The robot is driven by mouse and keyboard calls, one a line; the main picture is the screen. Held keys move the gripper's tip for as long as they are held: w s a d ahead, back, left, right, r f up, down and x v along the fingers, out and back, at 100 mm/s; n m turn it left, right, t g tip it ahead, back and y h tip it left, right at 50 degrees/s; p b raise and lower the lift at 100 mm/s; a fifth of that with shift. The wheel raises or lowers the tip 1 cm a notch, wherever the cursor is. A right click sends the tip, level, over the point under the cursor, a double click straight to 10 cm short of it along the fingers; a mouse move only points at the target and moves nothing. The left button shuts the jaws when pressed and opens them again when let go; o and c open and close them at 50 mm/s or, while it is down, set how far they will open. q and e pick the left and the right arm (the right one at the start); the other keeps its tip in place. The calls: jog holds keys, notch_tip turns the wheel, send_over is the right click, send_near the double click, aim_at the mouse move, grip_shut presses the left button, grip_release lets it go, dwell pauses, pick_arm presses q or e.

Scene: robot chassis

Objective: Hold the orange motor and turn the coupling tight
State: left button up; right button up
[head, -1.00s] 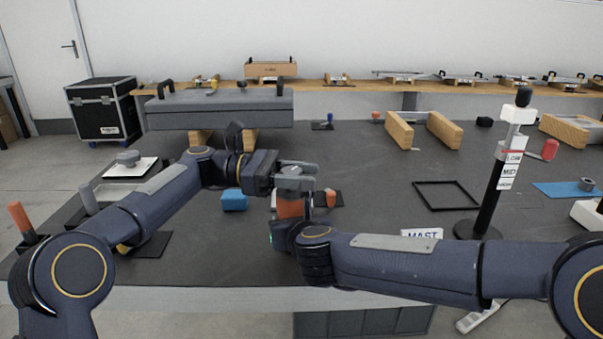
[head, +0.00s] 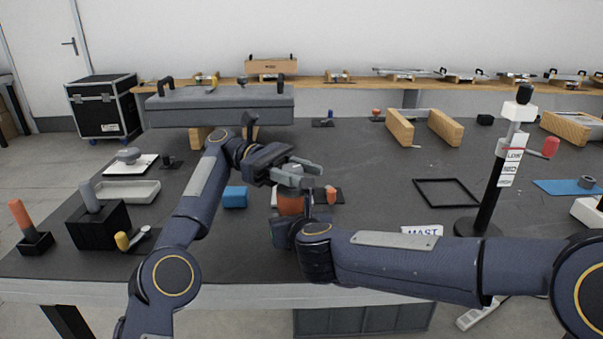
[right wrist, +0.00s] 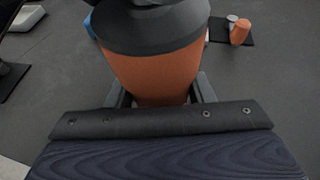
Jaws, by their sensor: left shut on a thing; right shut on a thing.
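The orange motor (head: 290,205) stands near the middle of the bench; it fills the right wrist view (right wrist: 155,75). My right gripper (right wrist: 160,90) is shut on the motor's orange body, one finger on each side. In the head view the right gripper is mostly hidden behind my right forearm. The grey coupling (head: 292,170) sits on top of the motor, and a dark collar (right wrist: 150,28) shows there in the right wrist view. My left gripper (head: 297,172) is shut on the coupling from the left, above the right gripper. The fingers partly cover the coupling.
A blue block (head: 235,197) lies left of the motor. A small orange part (head: 331,195) stands close on its right. A black frame (head: 447,193) and the mast (head: 490,185) are further right. A black block (head: 98,228) and grey tray (head: 128,192) are at left.

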dwell(0.3)
pick_arm(q)
jog(key=o, duration=1)
jog(key=shift+f, duration=0.1)
